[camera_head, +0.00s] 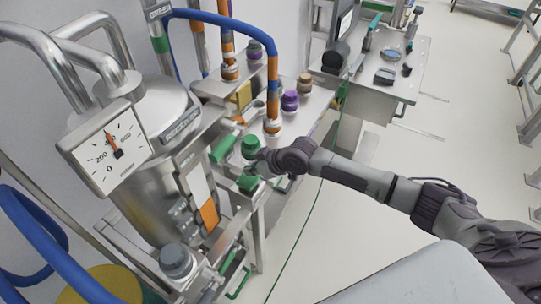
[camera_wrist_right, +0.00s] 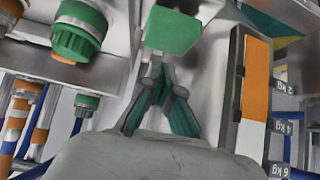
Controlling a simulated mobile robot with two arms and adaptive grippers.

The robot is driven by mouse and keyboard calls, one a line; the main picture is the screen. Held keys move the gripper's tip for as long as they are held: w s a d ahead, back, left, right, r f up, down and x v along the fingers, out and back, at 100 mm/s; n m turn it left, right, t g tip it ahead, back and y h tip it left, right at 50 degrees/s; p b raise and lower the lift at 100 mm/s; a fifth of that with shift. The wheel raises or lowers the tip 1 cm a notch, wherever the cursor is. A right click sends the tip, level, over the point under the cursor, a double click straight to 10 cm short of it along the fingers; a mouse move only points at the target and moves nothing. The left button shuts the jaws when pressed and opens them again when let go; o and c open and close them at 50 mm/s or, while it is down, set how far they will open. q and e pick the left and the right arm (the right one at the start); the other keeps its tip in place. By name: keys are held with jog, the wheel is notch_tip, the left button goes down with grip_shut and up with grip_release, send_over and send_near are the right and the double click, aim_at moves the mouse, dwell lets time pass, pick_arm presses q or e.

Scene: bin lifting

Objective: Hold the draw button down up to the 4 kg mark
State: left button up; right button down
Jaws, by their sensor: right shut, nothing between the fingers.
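The green square draw button (camera_wrist_right: 172,30) shows at the top of the right wrist view, and as a green block (camera_head: 247,183) in the head view. My right gripper (camera_wrist_right: 156,62) is shut and empty, its fingertips close to the button's edge; I cannot tell if they touch. In the head view my right gripper (camera_head: 258,168) is beside the button. The level strip (camera_wrist_right: 257,85) is orange at its 2 kg end and white beyond; the orange edge is roughly level with the 4 kg label (camera_wrist_right: 283,127). The strip (camera_head: 209,214) also shows in the head view. My left gripper is out of view.
A green round knob (camera_wrist_right: 78,38) is beside the button. A dial gauge (camera_head: 112,147) is on the steel tank at left. Blue hoses (camera_head: 210,17) and orange-banded pipes surround the bench. A second table (camera_head: 400,80) stands behind; open floor lies at right.

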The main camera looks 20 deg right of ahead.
jog(key=b+v, duration=0.2)
jog(key=v, duration=0.8)
jog(key=shift+w+a, duration=0.1)
jog(key=w+d+f+m+t+h+b, duration=0.1)
jog(key=d+f+m, duration=0.15)
jog(key=f, duration=0.85)
jog(key=w+d+f+m+h+b, duration=0.15)
jog(key=d+f, duration=0.25)
jog(key=f, duration=0.6)
jog(key=s+d+f+m+g+h, duration=0.1)
jog(key=s+f, duration=0.4)
jog(key=f, duration=0.3)
jog(key=s+d+f+g+h, duration=0.1)
jog(key=s+d+f, duration=0.1)
jog(key=s+f, duration=0.45)
jog(key=s+a+f+g+h+b, duration=0.1)
jog(key=s+f+g+b, duration=0.1)
jog(key=s+f, duration=1.2)
jog(key=s+a+f+g, duration=0.1)
jog(key=s+a+f, duration=0.2)
jog(key=s, duration=0.8)
jog(key=s+a+f+g, duration=0.2)
jog(key=s+a+f, duration=0.1)
jog(key=s, duration=0.8)
jog(key=shift+s+f, duration=0.35)
jog(key=shift+f, duration=0.4)
